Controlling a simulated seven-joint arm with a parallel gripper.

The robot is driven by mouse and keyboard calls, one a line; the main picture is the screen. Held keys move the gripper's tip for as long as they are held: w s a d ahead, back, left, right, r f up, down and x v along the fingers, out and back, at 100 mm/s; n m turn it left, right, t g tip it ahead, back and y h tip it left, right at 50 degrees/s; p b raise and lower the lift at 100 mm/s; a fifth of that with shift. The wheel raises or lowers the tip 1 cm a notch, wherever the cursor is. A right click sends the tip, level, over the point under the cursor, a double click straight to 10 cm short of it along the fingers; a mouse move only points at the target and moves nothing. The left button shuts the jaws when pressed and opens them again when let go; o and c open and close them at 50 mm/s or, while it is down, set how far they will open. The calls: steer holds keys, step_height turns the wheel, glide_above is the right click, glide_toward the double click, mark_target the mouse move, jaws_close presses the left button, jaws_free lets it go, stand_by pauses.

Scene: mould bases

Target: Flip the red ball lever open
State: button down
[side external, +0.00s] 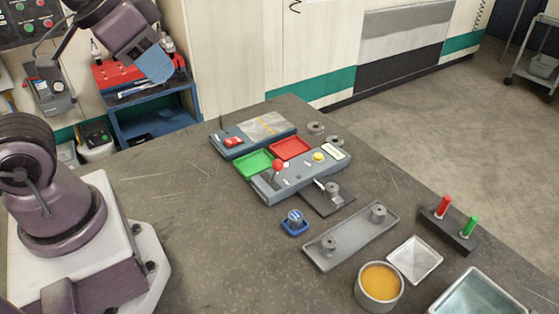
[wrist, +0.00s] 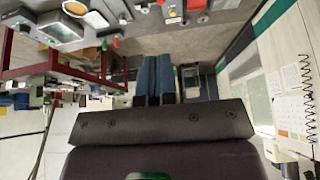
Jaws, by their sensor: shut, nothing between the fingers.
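The red ball lever (side external: 278,165) stands at the left end of a grey-blue control panel (side external: 308,181) on the table. Its red ball sits on top, and its short stem rises from the panel. My gripper's two blue fingers (wrist: 155,62) show in the wrist view, closed together and empty. In the side external view, a blue part of my arm's end shows at the upper left, well away from the lever and high above the table. I cannot pick out the red ball lever for certain in the wrist view.
Beside the panel lie a green tray (side external: 254,163), a red tray (side external: 290,147) and a grey box with a red switch (side external: 233,142). A yellow button (side external: 319,156) is on the panel. Nearer are a blue knob (side external: 294,221) and an orange-filled cup (side external: 379,283).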

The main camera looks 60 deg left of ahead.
steer(key=w+d+f+n+g+y, duration=0.1)
steer(key=w+d+f+g+y, duration=0.1)
steer(key=w+d+f, duration=0.4)
steer(key=w+d+f+n+g+y, duration=0.2)
steer(key=w+d+f, duration=0.4)
steer(key=w+f, duration=0.5)
steer(key=w+g+y, duration=0.1)
steer(key=w+g, duration=0.1)
steer(key=w, duration=0.2)
steer(key=shift+w+d+f+g, duration=0.15)
steer(key=shift+w+f+g, duration=0.05)
steer(key=shift+f+g, duration=0.1)
